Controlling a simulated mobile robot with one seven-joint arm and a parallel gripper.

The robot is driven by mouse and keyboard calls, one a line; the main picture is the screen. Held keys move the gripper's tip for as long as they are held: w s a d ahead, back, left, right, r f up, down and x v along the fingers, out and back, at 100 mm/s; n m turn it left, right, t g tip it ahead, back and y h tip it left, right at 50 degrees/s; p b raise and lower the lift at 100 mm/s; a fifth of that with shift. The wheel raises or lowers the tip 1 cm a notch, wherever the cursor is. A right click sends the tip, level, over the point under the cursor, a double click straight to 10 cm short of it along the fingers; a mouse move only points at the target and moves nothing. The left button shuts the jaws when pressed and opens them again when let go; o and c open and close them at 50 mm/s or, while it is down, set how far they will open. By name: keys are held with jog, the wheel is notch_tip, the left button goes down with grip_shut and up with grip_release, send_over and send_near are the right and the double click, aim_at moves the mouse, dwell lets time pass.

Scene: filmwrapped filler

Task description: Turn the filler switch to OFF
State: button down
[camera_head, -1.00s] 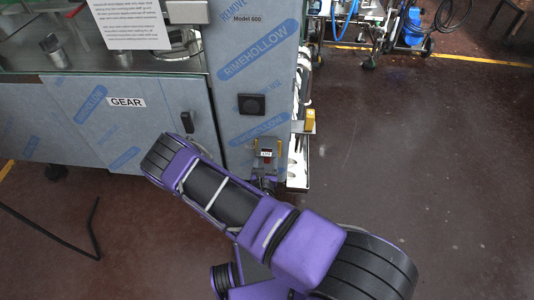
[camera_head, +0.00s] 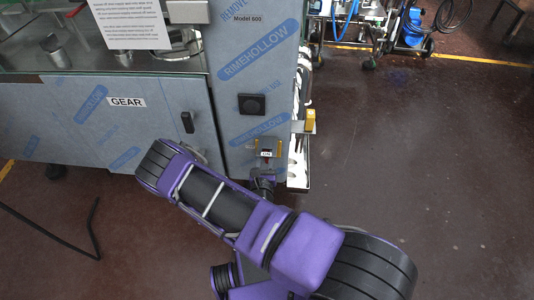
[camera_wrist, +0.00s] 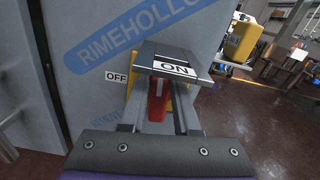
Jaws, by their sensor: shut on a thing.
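The filler switch (camera_wrist: 157,103) has a red handle with a white line, set on a yellow backing on the machine's blue-filmed panel. In the wrist view, an OFF label (camera_wrist: 116,77) is at its left and an ON label (camera_wrist: 175,68) is above the handle. The white line points up, towards ON. My gripper (camera_wrist: 160,117) is shut on the red handle, with one dark finger on each side. In the head view, the switch area (camera_head: 266,148) is low on the panel and my gripper (camera_head: 263,180) is just below it. The fingers hide part of the handle.
A black knob (camera_head: 251,104) is above the switch. A yellow part (camera_head: 310,119) projects at the panel's right edge. The GEAR door (camera_head: 130,122) with its black handle (camera_head: 187,122) is at left. The floor at right is open.

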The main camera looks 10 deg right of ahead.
jog(key=n, duration=0.2)
jog(key=a+n, duration=0.1)
jog(key=n, duration=0.1)
jog(key=shift+w+f, duration=0.15)
jog(key=shift+f, duration=0.05)
jog(key=n, duration=0.5)
jog(key=shift+w+a+f+b, duration=0.15)
jog(key=shift+a+f+b, duration=0.25)
jog(key=shift+a+f+n+b, duration=0.1)
jog(key=shift+f+n+b, duration=0.2)
jog(key=shift+n, duration=0.9)
jog(key=shift+a+f+n+b, duration=0.15)
jog(key=shift+f+n, duration=0.1)
jog(key=shift+n, duration=0.95)
jog(key=shift+f+n+b, duration=0.25)
jog(key=shift+f+n, duration=0.05)
jog(key=shift+n, duration=0.9)
jog(key=c, duration=0.6)
grip_release()
jog(key=shift+c, duration=0.2)
jog(key=v, duration=1.7)
jog(key=shift+p, duration=0.4)
jog(key=shift+r, duration=0.1)
